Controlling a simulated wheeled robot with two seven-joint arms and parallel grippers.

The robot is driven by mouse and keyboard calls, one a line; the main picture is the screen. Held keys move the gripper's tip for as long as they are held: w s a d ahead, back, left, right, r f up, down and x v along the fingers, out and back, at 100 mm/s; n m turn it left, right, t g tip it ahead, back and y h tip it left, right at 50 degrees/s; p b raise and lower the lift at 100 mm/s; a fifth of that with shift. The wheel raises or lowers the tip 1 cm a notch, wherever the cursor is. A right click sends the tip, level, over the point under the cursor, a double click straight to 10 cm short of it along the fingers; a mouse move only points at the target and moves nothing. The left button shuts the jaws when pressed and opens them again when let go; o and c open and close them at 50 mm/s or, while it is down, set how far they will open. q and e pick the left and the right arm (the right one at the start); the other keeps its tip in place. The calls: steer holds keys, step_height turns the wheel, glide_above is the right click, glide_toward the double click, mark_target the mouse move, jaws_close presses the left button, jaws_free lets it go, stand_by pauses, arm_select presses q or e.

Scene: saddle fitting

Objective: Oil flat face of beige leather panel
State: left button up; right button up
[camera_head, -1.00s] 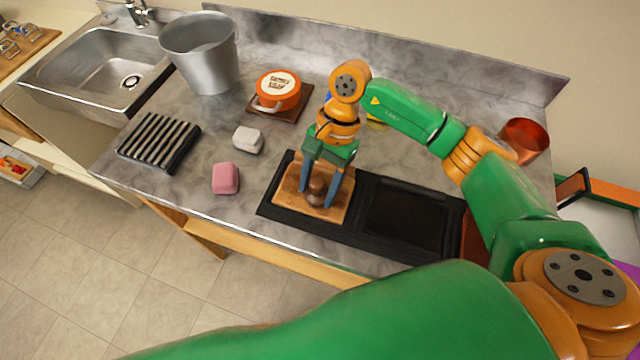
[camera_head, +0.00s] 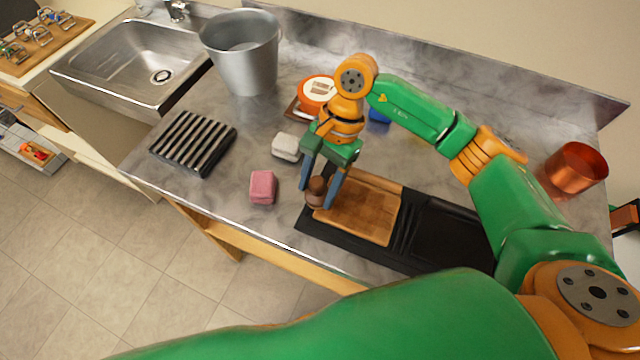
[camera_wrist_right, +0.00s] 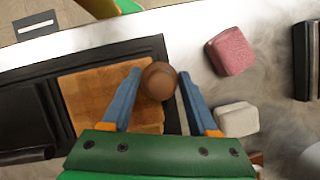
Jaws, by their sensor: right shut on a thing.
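The leather panel (camera_head: 365,212) lies flat in the left part of a black tray (camera_head: 310,228). Its face is mottled brown over most of its area, with a lighter tan strip along the far edge; it also shows in the right wrist view (camera_wrist_right: 88,98). My right gripper (camera_head: 319,190) is shut on a brown round-headed applicator (camera_wrist_right: 158,81), which hangs at the panel's left edge. I cannot tell whether the applicator touches the panel. My left gripper is not in view.
A pink block (camera_head: 262,187), a white block (camera_head: 286,147) and a black ribbed rack (camera_head: 193,142) lie left of the tray. An orange tin (camera_head: 316,92) and a metal bucket (camera_head: 243,60) stand behind. A copper pot (camera_head: 575,170) stands at right. The tray's right compartment (camera_head: 455,235) looks empty.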

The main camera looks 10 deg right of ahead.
mark_target(318, 185)
step_height(318, 185, up, 2)
steer(key=shift+w+a, duration=0.1)
steer(key=shift+a, duration=0.05)
steer(key=shift+s+d+r+p, duration=0.2)
steer(key=shift+r+p, duration=0.25)
steer(key=shift+r, duration=0.15)
steer(key=shift+s+d+r+p, duration=0.1)
steer(key=shift+d+r+p, duration=0.05)
steer(key=shift+r+p, duration=0.35)
steer(key=shift+w+a+r+p, duration=0.15)
steer(key=shift+r+p, duration=0.55)
steer(key=shift+r, duration=1.15)
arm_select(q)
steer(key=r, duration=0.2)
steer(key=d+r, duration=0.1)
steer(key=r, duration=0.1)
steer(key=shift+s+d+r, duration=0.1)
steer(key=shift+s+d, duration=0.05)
